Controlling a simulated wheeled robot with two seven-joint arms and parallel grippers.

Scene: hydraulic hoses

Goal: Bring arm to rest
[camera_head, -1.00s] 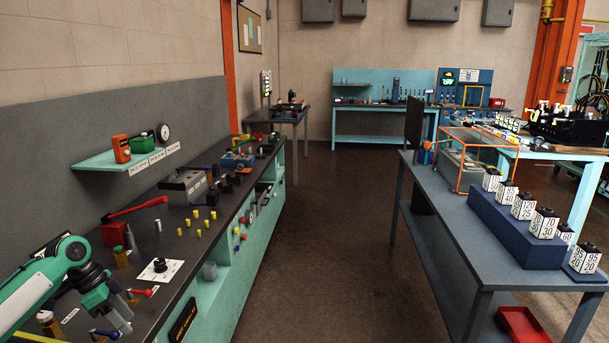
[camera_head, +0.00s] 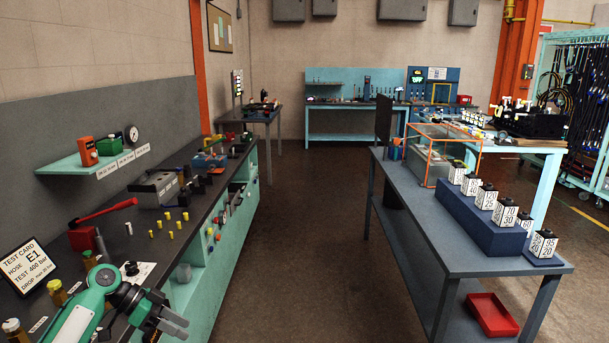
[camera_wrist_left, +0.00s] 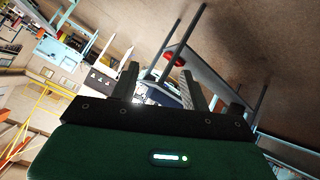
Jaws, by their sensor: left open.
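My left arm comes in at the lower left of the head view. Its gripper (camera_head: 168,325) is over the front edge of the dark bench top (camera_head: 192,213), beside the white card (camera_head: 137,272). In the left wrist view my left gripper (camera_wrist_left: 160,85) has its fingers apart, with nothing between them. The wrist camera looks out across the room, tilted, towards the table on the right. My right gripper does not show in either view.
A red-handled pump (camera_head: 100,218) and a test card (camera_head: 28,267) stand on the left bench. The blue-grey table (camera_head: 440,245) on the right bears labelled blocks (camera_head: 470,184), with a red tray (camera_head: 492,314) low down. The floor (camera_head: 310,260) between is clear.

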